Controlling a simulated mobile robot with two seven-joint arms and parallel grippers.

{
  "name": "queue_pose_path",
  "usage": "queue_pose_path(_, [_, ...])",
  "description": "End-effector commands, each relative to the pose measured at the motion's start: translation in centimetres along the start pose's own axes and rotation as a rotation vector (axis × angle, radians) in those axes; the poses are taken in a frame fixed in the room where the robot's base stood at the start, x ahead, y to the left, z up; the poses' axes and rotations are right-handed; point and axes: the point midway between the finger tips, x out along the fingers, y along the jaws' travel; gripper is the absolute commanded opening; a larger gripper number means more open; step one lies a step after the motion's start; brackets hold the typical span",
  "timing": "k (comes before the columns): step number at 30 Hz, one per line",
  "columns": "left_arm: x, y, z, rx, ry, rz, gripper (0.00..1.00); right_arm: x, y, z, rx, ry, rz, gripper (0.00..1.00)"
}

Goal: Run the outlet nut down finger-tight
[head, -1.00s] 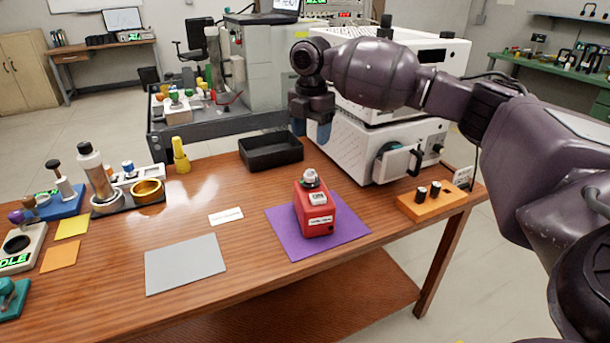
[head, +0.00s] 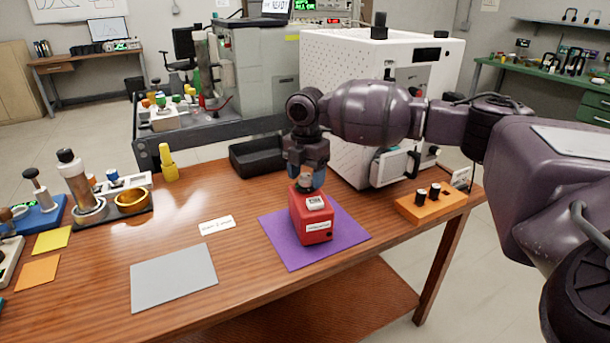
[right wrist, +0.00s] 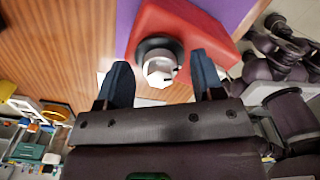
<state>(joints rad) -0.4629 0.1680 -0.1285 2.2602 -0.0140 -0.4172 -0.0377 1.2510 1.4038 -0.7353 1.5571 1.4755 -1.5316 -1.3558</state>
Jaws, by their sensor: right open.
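The red block-shaped device (head: 312,224) stands upright on a purple mat (head: 282,245) on the bench. The outlet nut (right wrist: 158,70) shows as a pale metal piece on a dark round collar on top of the device in the right wrist view. In the head view the gripper mostly hides it. My right gripper (head: 306,180) points down just above the device's top. Its blue fingers (right wrist: 160,82) are open, with the nut between them in the right wrist view and gaps on both sides. My left gripper is not in view.
A white machine (head: 345,60) stands behind the right arm, with a black tray (head: 240,158) to its left. An orange block with black knobs (head: 432,206) sits at the right edge. A grey mat (head: 172,278) lies clear at front left.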

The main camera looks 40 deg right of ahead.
Motion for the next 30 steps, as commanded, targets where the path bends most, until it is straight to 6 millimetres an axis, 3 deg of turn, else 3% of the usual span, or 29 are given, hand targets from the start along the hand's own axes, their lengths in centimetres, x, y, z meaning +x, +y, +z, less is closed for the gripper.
queue_pose_path(5, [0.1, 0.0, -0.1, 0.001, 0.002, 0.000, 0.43, -0.1, 0.0, 0.0, 0.000, 0.000, 0.001, 0.61])
queue_pose_path(15, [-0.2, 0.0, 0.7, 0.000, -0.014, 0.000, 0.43, 0.0, 0.0, 0.0, 0.000, 0.000, 0.000, 0.12])
queue_pose_path(23, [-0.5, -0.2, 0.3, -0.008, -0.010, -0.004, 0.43, -0.4, 0.0, 0.0, 0.032, 0.001, 0.003, 0.12])
queue_pose_path(30, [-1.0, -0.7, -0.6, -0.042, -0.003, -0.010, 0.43, -1.0, -0.1, -0.1, 0.160, 0.001, 0.009, 0.12])
